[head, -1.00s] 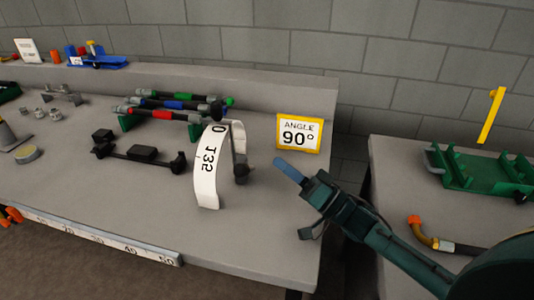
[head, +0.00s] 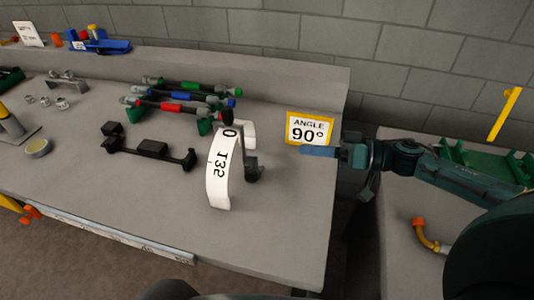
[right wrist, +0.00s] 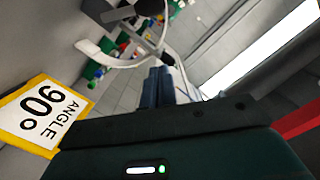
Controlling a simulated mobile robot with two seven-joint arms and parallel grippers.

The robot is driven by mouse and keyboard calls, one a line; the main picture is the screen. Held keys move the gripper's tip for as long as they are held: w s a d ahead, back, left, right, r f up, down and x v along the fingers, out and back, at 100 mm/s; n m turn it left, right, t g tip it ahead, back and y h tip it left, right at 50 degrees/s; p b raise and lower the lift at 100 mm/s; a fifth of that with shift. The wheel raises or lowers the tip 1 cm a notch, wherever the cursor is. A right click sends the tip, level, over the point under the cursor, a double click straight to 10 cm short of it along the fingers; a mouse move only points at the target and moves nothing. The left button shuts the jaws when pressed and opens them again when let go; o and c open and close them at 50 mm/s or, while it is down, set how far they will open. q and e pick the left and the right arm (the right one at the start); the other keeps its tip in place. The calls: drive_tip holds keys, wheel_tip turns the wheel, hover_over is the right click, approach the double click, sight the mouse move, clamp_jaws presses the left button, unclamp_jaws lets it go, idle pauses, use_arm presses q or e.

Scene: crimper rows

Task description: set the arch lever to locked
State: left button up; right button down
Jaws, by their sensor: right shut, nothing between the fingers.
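The white arch (head: 218,180) stands on the bench, printed with "0" and "135". A dark grey lever with a black knob (head: 252,174) shows at the right side of the arch. In the right wrist view the arch (right wrist: 92,50) is a pale curved band beyond the fingers. My right gripper (head: 304,151) is shut and empty, its blue fingers pointing left, just below the angle sign. It is right of the knob and apart from it. The closed fingers also show in the right wrist view (right wrist: 158,70). My left gripper is not in view.
A yellow-framed "ANGLE 90°" sign (head: 310,128) stands close behind the right fingers. A rack of coloured-band tools (head: 185,97) and a black fixture (head: 150,149) stand left of the arch. The front right of the grey bench (head: 275,235) is clear. A green tray (head: 482,160) lies right.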

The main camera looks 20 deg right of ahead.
sight(257, 172)
use_arm(q)
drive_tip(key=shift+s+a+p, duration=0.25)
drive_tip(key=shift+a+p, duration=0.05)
drive_tip(key=shift+p, duration=0.15)
use_arm(e)
drive_tip(key=w+a+f, duration=0.2)
drive_tip(key=a+f, duration=0.1)
drive_tip(key=a, duration=0.6)
drive_tip(key=shift+w+a+f, duration=0.15)
drive_tip(key=shift+w+f, duration=0.25)
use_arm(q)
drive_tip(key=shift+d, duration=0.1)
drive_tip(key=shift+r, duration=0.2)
use_arm(e)
drive_tip(key=shift+s+a+f+n, duration=0.1)
drive_tip(key=shift+s+n, duration=0.1)
drive_tip(key=shift+n, duration=0.1)
